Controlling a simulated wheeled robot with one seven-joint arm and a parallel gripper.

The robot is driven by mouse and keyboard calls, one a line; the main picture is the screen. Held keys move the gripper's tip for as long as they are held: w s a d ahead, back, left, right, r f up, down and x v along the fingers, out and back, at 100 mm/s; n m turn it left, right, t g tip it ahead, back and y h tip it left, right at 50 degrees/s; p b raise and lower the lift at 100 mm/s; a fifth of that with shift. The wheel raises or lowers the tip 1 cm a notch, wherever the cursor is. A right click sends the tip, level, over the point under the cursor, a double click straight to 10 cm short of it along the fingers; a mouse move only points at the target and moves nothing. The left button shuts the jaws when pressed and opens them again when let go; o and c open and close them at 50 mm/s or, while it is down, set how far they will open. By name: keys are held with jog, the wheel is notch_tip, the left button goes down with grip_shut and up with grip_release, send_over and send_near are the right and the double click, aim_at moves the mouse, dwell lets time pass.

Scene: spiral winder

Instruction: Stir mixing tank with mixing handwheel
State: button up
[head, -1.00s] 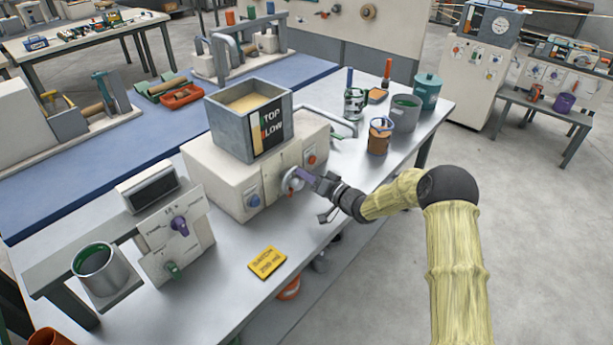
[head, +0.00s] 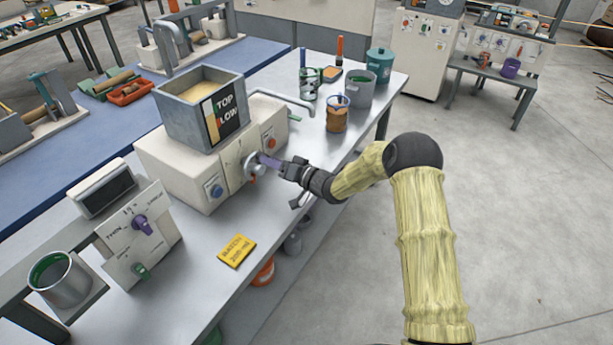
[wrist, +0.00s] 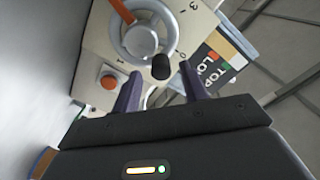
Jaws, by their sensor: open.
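The mixing tank (head: 183,118) is a square grey metal bin with pale yellow contents and a TOP/LOW label, on top of a cream machine body (head: 170,165). The silver handwheel (head: 251,168) is on the machine's front face. It also shows in the wrist view (wrist: 128,48), with a black knob (wrist: 161,66) on its rim and an orange mark beside it. My gripper (head: 270,161) is at the handwheel. In the wrist view my gripper (wrist: 158,84) has its purple fingers apart, with the knob showing between and just beyond the tips. I cannot tell if they touch it.
A red button (head: 271,142) and a blue knob (head: 216,191) flank the handwheel. A yellow card (head: 237,250) lies on the metal table in front. A dial panel (head: 142,238) stands left. Cans stand at the back right. The floor right of the table is clear.

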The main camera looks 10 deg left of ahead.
jog(key=b+v, duration=0.1)
jog(key=v, duration=1.4)
jog(key=shift+s+d+b, duration=0.15)
jog(key=shift+b, duration=0.15)
jog(key=s+d+r+m+h+p, duration=0.1)
jog(key=s+d+r+h+p, duration=0.15)
jog(key=d+h, duration=0.25)
jog(key=s+d+r+m+t+h+p, duration=0.1)
jog(key=d+r+h, duration=0.25)
jog(key=d, duration=0.25)
jog(key=s+d+r+m+h+p, duration=0.1)
jog(key=d+r+h+p, duration=0.1)
jog(key=d+h, duration=0.3)
jog(key=s+d+r+m+g+h+p, duration=0.1)
jog(key=s+d+r+g, duration=0.1)
jog(key=s, duration=0.7)
jog(key=s+d+r+m+g+h+p, duration=0.1)
jog(key=s+d+r+g+h+p, duration=0.1)
jog(key=s, duration=0.8)
jog(key=shift+s+d+r+g, duration=0.15)
jog(key=shift+d+r+g, duration=0.5)
jog(key=shift+d, duration=0.5)
